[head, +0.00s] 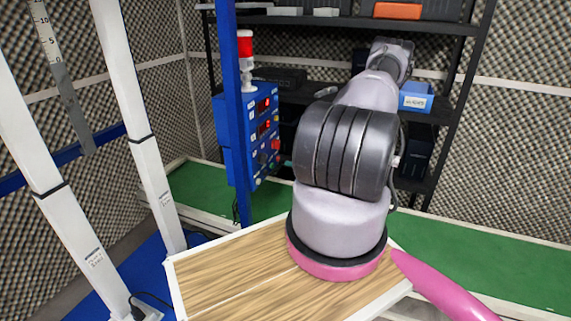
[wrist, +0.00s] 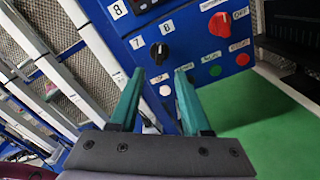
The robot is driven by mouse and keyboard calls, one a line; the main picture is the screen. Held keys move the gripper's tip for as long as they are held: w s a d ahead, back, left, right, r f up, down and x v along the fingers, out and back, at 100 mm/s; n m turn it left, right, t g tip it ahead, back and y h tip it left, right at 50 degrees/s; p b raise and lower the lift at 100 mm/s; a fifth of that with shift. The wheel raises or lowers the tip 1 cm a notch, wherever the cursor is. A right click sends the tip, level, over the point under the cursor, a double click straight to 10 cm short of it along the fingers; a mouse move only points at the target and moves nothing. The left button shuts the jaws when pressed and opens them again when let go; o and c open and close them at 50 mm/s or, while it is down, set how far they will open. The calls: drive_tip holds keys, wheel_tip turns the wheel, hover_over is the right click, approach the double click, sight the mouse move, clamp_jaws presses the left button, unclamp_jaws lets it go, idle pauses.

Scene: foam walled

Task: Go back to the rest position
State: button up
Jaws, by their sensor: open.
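My gripper (wrist: 158,97) shows in the wrist view with its two teal fingers apart and nothing between them. It faces the lower part of a blue control panel (wrist: 178,38), and a black rotary knob (wrist: 160,53) shows just beyond the fingertips. A red knob (wrist: 220,23) is further right on the panel. I cannot tell whether the fingers touch the panel. In the head view the blue panel (head: 262,130) stands left of my arm, which reaches up and away; my gripper is hidden there behind the arm.
A dark shelf rack (head: 440,110) with boxes and a blue bin (head: 416,98) stands behind my arm. White posts (head: 125,100) rise at the left. A blue post (head: 232,100) carries the panel and a red-topped signal light (head: 245,50). Green floor (head: 480,260) is clear at the right.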

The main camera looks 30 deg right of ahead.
drive_tip(key=shift+s+d, duration=0.1)
idle(0.5)
drive_tip(key=s+a+r+n+g, duration=0.1)
drive_tip(key=a+r+n+g, duration=0.65)
drive_tip(key=r, duration=0.55)
drive_tip(key=s+a+r+n+g, duration=0.1)
drive_tip(key=a+r+n+g, duration=0.4)
drive_tip(key=a+r+n, duration=0.6)
drive_tip(key=s+a+r+n+t+h, duration=0.2)
drive_tip(key=s+r+n+h, duration=0.2)
drive_tip(key=r, duration=0.7)
drive_tip(key=s+a+r+n+t+h, duration=0.2)
drive_tip(key=s+r+n+h, duration=0.3)
drive_tip(key=s+r+n, duration=0.3)
drive_tip(key=s+r+t, duration=0.1)
drive_tip(key=s+r, duration=0.2)
drive_tip(key=s, duration=0.1)
drive_tip(key=shift+s, duration=0.35)
